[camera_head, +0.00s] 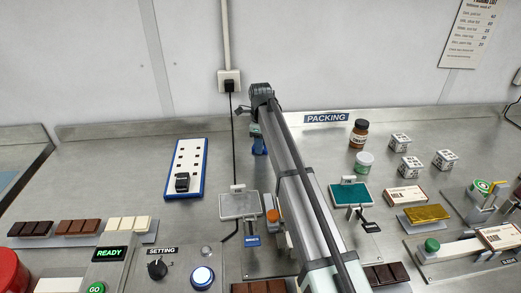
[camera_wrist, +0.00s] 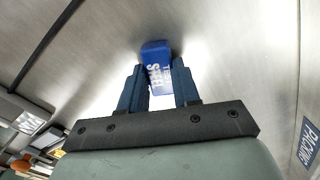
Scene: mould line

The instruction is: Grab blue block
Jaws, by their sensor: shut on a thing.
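The blue block (camera_wrist: 156,58) has white lettering on it and shows in the wrist view between the two blue fingers of my gripper (camera_wrist: 160,84). The fingers are closed against its two sides, and its far end sticks out past the fingertips. In the head view my gripper (camera_head: 259,145) is at the back of the steel table, left of the PACKING sign. My arm hides most of the block there, and I cannot tell whether it touches the table.
Left of my gripper lies a blue-and-white board (camera_head: 186,168) with a black clip. A black cable (camera_head: 233,140) runs down beside my gripper. A brown jar (camera_head: 359,133), a green-labelled tub (camera_head: 364,161) and several white dice-like cubes (camera_head: 400,141) stand to the right.

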